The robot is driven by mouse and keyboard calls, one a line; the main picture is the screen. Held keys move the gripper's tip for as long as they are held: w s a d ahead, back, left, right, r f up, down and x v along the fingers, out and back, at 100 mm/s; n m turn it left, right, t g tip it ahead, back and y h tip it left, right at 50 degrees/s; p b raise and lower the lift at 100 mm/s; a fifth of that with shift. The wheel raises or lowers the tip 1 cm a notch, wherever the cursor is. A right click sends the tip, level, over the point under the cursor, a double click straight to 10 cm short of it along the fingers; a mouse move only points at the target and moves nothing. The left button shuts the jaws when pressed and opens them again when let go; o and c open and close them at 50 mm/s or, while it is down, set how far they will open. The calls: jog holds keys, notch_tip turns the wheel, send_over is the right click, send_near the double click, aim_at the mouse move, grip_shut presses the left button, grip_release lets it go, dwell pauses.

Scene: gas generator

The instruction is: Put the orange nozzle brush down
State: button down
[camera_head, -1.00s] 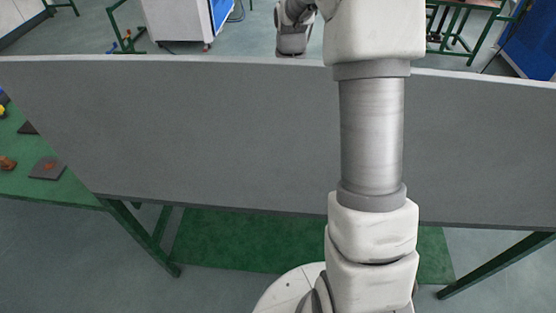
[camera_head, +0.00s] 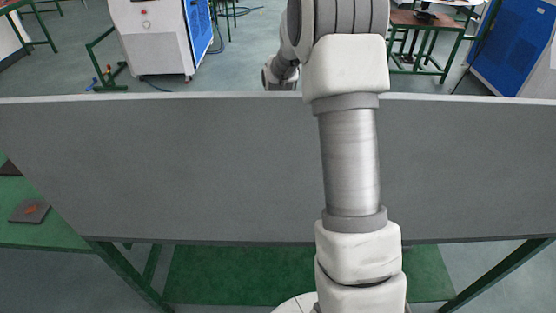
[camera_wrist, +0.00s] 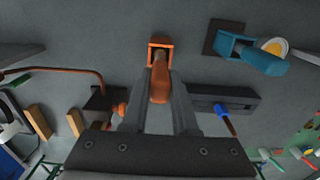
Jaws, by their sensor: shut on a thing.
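In the wrist view my gripper (camera_wrist: 161,88) is shut on the orange nozzle brush (camera_wrist: 160,52). The brush has a square orange frame that shows beyond the fingertips and an orange handle between the fingers. A grey surface (camera_wrist: 150,18) lies behind it. I cannot tell whether the brush touches that surface. In the head view the gripper and brush are not visible; my arm reaches away over a wide grey panel (camera_head: 180,160).
A blue tool (camera_wrist: 250,52) lies at upper right in the wrist view, by a dark square. An orange bent rod (camera_wrist: 60,70), wooden blocks (camera_wrist: 38,120) and a dark block (camera_wrist: 225,103) lie around. Bare grey surface shows left of the brush. A white cabinet (camera_head: 150,35) stands behind the panel.

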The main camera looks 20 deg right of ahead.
jog(key=shift+f, duration=1.65)
jog(key=shift+f, duration=0.15)
jog(key=c, duration=0.7)
grip_release()
jog(key=shift+r, duration=0.2)
notch_tip(320, 180, up, 12)
jog(key=shift+r, duration=0.1)
jog(key=shift+r, duration=0.1)
